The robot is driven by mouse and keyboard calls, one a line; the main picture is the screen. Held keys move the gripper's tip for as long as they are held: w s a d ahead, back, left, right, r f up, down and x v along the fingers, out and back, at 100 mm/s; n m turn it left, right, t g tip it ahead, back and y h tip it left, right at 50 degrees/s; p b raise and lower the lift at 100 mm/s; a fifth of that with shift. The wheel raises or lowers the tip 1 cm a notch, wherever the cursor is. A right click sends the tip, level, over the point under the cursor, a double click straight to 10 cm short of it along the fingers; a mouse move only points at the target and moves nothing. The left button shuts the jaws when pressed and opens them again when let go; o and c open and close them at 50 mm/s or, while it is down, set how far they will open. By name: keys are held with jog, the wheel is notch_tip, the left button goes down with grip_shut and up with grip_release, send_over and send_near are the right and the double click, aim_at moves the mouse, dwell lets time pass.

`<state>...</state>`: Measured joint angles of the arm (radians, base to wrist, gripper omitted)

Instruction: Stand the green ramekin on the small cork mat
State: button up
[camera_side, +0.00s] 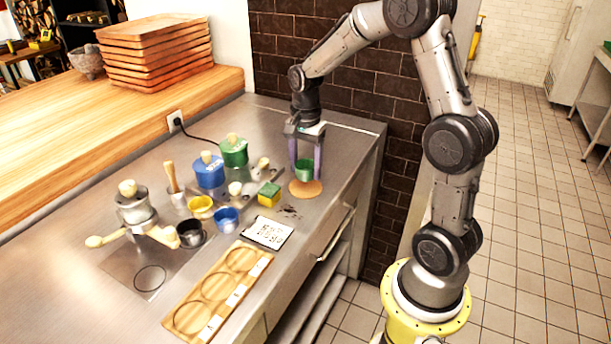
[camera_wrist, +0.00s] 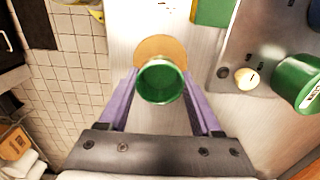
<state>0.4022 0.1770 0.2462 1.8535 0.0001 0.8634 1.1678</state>
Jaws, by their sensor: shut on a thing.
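The green ramekin (camera_side: 303,171) is between the two purple fingers of my gripper (camera_side: 305,165), which is shut on it. In the wrist view the ramekin (camera_wrist: 161,82) shows its open top between the fingertips (camera_wrist: 160,88). The small round cork mat (camera_side: 306,189) lies on the steel counter right under the ramekin. In the wrist view the mat (camera_wrist: 160,50) shows beyond the ramekin's far rim, and the rest of it is hidden. The ramekin looks upright; I cannot tell whether its base touches the mat.
A yellow and green sponge (camera_side: 269,194) lies left of the mat. Green (camera_side: 233,151) and blue (camera_side: 209,170) canisters stand farther left. A yellow cup (camera_side: 200,207), a blue cup (camera_side: 227,219) and a dark cup (camera_side: 191,234) stand nearer. A wooden board (camera_side: 217,292) with round recesses lies in front. The counter's edge is close on the right.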

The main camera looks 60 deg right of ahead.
aim_at(306, 176)
jog(key=shift+f, duration=1.55)
jog(key=shift+f, duration=0.1)
jog(key=o, duration=1.4)
notch_tip(306, 176, up, 12)
jog(key=s+a+r+n+t, duration=0.2)
jog(key=s+a+r+n, duration=0.3)
jog(key=s+a+n, duration=0.25)
jog(key=shift+s+a+f+n+t, duration=0.3)
jog(key=shift+s+a+n+t, duration=0.3)
jog(key=shift+s+a+n, duration=0.9)
jog(key=shift+s+a+f+n+t, duration=0.25)
jog(key=shift+s+a+n+t, duration=0.5)
jog(key=shift+s+n, duration=1.3)
jog(key=shift+s+a+f+n+t, duration=0.3)
jog(key=shift+s+a+n+t, duration=0.15)
jog(key=shift+s+a+n, duration=1.1)
